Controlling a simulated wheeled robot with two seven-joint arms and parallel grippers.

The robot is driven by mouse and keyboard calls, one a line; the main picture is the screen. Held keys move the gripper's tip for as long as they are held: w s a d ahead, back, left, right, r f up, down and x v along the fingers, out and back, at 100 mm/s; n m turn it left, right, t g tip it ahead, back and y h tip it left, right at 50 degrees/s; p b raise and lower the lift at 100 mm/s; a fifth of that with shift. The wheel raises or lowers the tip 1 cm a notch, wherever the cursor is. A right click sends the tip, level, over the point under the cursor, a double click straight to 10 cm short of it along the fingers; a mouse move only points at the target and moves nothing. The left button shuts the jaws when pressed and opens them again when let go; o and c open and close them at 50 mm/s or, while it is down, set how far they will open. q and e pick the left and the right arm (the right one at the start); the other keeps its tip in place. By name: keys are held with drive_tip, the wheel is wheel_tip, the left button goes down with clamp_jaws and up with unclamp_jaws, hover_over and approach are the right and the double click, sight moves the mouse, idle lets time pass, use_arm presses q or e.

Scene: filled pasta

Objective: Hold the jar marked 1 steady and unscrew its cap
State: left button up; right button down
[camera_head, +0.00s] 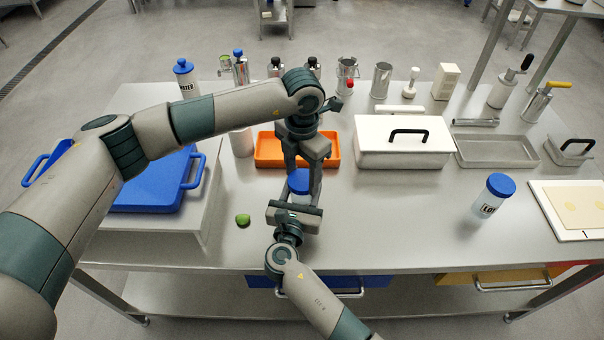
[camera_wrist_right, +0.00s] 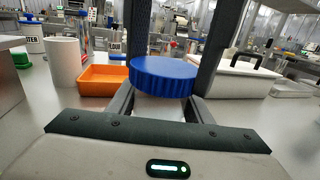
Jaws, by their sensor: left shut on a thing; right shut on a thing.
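A jar with a blue cap (camera_head: 299,181) stands upright at the front middle of the table. In the right wrist view the ribbed cap (camera_wrist_right: 163,76) fills the centre. My left gripper (camera_head: 303,176) reaches down from above with its fingers on either side of the cap, shut on it. My right gripper (camera_head: 297,200) comes from the front, low down, and is shut on the jar body. The body and any number on it are mostly hidden by the grippers. A second blue-capped jar (camera_head: 490,203) stands to the right, its label not fully readable.
An orange tray (camera_head: 268,150) lies just behind the grippers. A white lidded box (camera_head: 403,155) is at back right and a large blue tray (camera_head: 150,192) at left. A small green object (camera_head: 243,220) lies left of the jar.

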sight(302, 179)
use_arm(q)
drive_tip(key=n, duration=0.4)
drive_tip(key=shift+n, duration=0.4)
drive_tip(key=n, duration=0.4)
drive_tip(key=shift+n, duration=0.3)
drive_tip(key=n, duration=0.4)
drive_tip(key=shift+n, duration=0.3)
drive_tip(key=n, duration=0.4)
drive_tip(key=shift+n, duration=0.3)
drive_tip(key=shift+r, duration=0.45)
drive_tip(key=shift+r, duration=0.65)
drive_tip(key=shift+r, duration=0.2)
drive_tip(key=shift+r, duration=1.9)
